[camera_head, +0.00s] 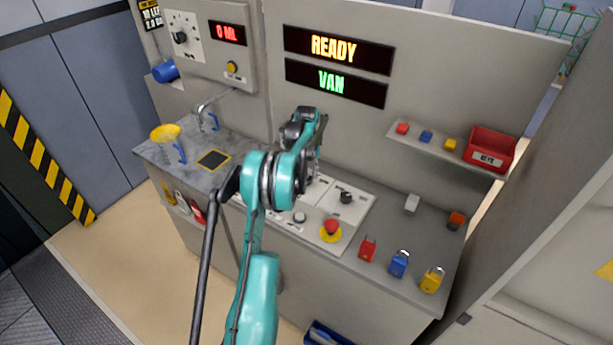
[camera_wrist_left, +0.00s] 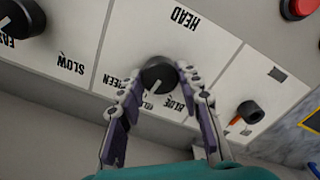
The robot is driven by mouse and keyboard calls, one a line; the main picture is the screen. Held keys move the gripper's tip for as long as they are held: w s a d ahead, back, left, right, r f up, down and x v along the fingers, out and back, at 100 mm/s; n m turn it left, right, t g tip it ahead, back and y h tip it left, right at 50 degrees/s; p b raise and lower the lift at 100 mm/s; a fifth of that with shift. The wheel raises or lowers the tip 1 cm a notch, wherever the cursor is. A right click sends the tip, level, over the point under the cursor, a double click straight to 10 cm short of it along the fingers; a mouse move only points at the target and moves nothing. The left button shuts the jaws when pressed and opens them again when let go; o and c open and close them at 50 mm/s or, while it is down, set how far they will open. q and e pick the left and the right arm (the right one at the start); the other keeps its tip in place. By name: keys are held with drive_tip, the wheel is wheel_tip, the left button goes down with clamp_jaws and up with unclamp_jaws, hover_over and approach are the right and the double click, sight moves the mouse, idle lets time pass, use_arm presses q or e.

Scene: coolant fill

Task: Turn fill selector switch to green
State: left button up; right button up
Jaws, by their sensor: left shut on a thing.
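The fill selector switch (camera_wrist_left: 159,75) is a round black knob with a white pointer line, on a pale panel in the left wrist view. The view is upside down; a partly covered GREEN label is at the knob's lower left and BLUE at its lower right. A label between them is mostly hidden. The white line points to the lower left in the picture. My left gripper (camera_wrist_left: 161,83) is shut on the knob, one finger on each side. In the head view my arm covers the switch and the gripper's fingertips. My right gripper is not in view.
Another black knob (camera_wrist_left: 22,17) by the SLOW label and a small black lever switch (camera_wrist_left: 248,112) flank the selector. The head view shows a red emergency button (camera_head: 332,227), several padlocks (camera_head: 399,264), a yellow funnel (camera_head: 167,135) and displays reading READY (camera_head: 334,47) and VAN (camera_head: 333,82).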

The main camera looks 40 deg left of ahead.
sight(307, 177)
use_arm(q)
drive_tip(key=m, duration=0.3)
drive_tip(key=shift+m, duration=2.2)
drive_tip(key=o, duration=1.2)
drive_tip(key=shift+c, duration=0.2)
drive_tip(key=shift+r, duration=0.1)
wheel_tip(307, 177, up, 12)
